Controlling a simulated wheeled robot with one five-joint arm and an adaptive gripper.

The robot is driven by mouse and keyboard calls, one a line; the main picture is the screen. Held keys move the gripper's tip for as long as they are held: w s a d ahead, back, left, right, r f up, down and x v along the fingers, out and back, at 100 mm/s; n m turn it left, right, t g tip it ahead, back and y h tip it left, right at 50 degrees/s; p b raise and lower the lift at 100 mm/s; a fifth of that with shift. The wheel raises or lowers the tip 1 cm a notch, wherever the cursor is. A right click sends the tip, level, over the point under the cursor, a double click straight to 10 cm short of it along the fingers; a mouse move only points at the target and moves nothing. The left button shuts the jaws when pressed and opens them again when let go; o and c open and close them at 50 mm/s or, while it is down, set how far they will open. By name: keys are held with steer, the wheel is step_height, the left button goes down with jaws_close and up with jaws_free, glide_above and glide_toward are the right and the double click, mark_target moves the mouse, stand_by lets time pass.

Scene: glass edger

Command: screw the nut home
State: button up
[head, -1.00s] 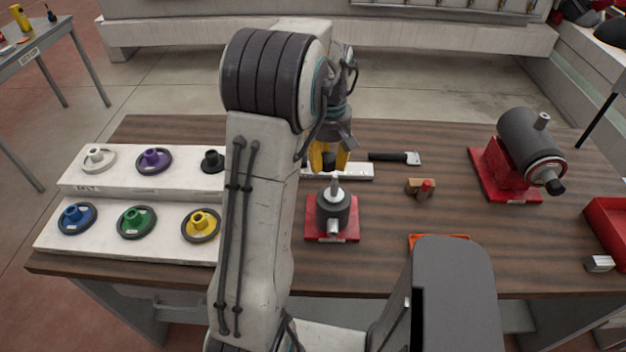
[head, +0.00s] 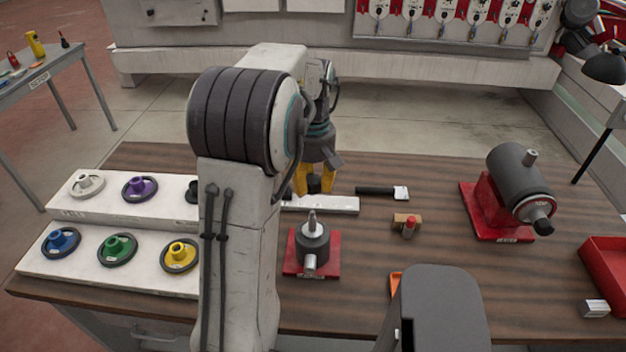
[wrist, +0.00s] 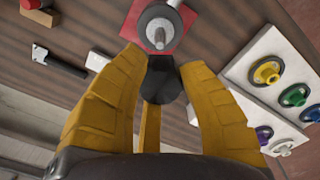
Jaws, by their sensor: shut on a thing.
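My gripper (head: 315,190) has yellow fingers closed around a dark, rounded piece. In the wrist view the fingers (wrist: 162,85) flank this dark piece (wrist: 162,78), which may be the nut; its thread cannot be seen. A dark grey round body (head: 312,243) stands on a red base plate (head: 290,268), with a pale upright spindle (head: 311,220) on top. The spindle (wrist: 159,35) also shows in the wrist view, just beyond the held piece. In the head view my gripper is behind and above the spindle, apart from it.
A white two-step stand (head: 75,278) at left holds several coloured handwheels. A white bar (head: 335,204), a black-handled tool (head: 380,191) and a wooden block with a red piece (head: 407,222) lie nearby. A grey motor on red (head: 515,185) and a red tray (head: 607,265) stand at right.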

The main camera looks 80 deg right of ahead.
mark_target(312, 212)
steer(key=shift+f, duration=0.1)
stand_by(0.3)
steer(key=shift+f+b, duration=2.35)
steer(key=shift+f, duration=0.6)
steer(key=shift+f+b, duration=0.9)
steer(key=shift+f, duration=0.45)
